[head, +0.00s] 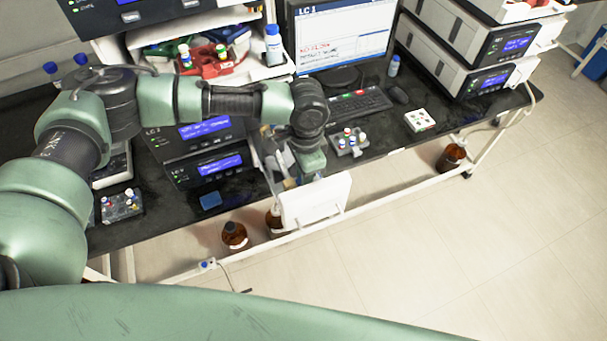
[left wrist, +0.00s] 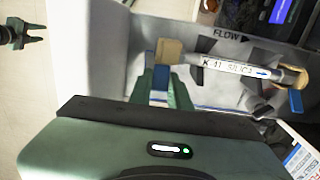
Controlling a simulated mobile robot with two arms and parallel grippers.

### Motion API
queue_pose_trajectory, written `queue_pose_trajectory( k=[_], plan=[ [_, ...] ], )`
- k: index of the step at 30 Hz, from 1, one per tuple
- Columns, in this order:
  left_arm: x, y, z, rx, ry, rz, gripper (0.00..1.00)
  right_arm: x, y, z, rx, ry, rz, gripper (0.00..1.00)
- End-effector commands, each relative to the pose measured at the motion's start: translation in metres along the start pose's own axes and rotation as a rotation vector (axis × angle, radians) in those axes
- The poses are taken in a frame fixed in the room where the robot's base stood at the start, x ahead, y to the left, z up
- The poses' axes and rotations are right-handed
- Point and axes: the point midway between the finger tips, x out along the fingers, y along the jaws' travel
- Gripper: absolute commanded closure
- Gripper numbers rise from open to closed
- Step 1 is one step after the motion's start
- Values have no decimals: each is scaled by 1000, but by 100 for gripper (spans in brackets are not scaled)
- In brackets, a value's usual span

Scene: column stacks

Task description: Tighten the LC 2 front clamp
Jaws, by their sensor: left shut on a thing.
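In the left wrist view a labelled grey column (left wrist: 235,68) lies between two tan clamps, with a blue arrow on its label. The left tan clamp (left wrist: 168,50) has a blue lever (left wrist: 160,84). My left gripper (left wrist: 163,80) has its green fingers on either side of this lever and is shut on it. The right clamp's blue lever (left wrist: 296,101) stands free. In the head view my left arm reaches to the open compartment of the lower instrument (head: 205,168); its fingertips are mostly hidden. My right gripper (left wrist: 40,28) shows at the wrist view's left edge, fingers apart and empty.
A white open door panel (head: 315,202) stands out at the bench front. Brown bottles (head: 234,236) stand below. Vial racks (head: 348,142), a keyboard (head: 355,104) and a monitor (head: 340,42) are on the black bench. The floor at right is clear.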

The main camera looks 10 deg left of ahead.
Motion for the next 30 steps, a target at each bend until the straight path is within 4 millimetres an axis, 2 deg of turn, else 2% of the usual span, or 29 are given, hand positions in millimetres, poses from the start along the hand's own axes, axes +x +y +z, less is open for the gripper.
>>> queue_pose_trajectory(
  k=[4, 5, 7, 19, 30],
  plan=[
    [3, 2, 1, 1, -3, 3, 100, 0, 0, 0, 0, 0, 0, 61],
    [3, 2, 1, 1, -3, 3, 79, 0, 0, 0, 0, 0, 0, 61],
    [3, 2, 1, 1, -2, 3, 60, 0, 0, 0, 0, 0, 0, 61],
    [-4, 0, 0, 0, 1, 0, 60, 4, 2, 1, -1, -1, 2, 61],
    [-60, 0, -1, 0, 1, 1, 60, 26, 2, 3, 0, -1, 3, 61]
  ],
)
